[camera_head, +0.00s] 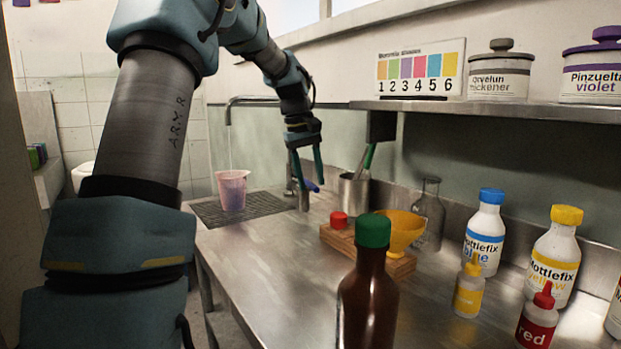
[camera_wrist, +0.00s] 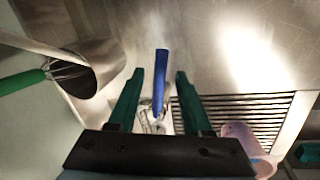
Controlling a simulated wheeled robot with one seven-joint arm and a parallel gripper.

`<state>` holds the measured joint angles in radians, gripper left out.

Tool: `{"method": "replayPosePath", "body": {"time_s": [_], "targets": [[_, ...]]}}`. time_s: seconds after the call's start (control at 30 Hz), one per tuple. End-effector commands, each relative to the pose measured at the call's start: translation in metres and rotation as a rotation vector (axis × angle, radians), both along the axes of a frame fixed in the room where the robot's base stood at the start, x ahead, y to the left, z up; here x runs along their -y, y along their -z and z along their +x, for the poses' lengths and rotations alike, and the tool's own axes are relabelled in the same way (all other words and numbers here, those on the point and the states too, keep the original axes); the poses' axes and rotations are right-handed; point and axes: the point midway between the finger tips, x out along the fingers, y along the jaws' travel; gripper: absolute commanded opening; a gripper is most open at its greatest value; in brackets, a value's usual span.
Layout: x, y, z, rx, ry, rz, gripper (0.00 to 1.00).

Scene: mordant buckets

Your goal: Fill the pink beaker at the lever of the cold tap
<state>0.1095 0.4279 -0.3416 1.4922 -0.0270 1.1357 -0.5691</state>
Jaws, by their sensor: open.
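The pink beaker (camera_head: 232,192) stands upright on the drain grate (camera_head: 258,207), under the curved tap spout (camera_head: 250,99). A thin pale stream seems to run from the spout into it; its fill level I cannot make out. The beaker also shows at the lower right of the wrist view (camera_wrist: 240,140). My gripper (camera_head: 308,178) is open, pointing down at the tap. The blue tap lever (camera_head: 310,186) is by its fingertips. In the wrist view the blue lever (camera_wrist: 161,78) lies between the open fingers of my gripper (camera_wrist: 158,76), with gaps on both sides.
A metal pot (camera_head: 353,191) with green-handled tools stands just right of the tap. A green-capped brown bottle (camera_head: 368,290) and several dye bottles crowd the front right. The left-middle counter is clear.

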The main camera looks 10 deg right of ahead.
Motion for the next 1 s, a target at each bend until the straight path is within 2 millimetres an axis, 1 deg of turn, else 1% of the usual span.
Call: {"method": "replayPosePath", "body": {"time_s": [0.23,0.67,1.0], "targets": [[0.0001,0.0007,0.0001,0.000,0.000,0.000,0.49],[0.0001,0.0005,0.0001,0.000,0.000,0.000,0.01],[0.0000,0.0004,0.0002,0.000,0.000,0.000,0.00]]}}
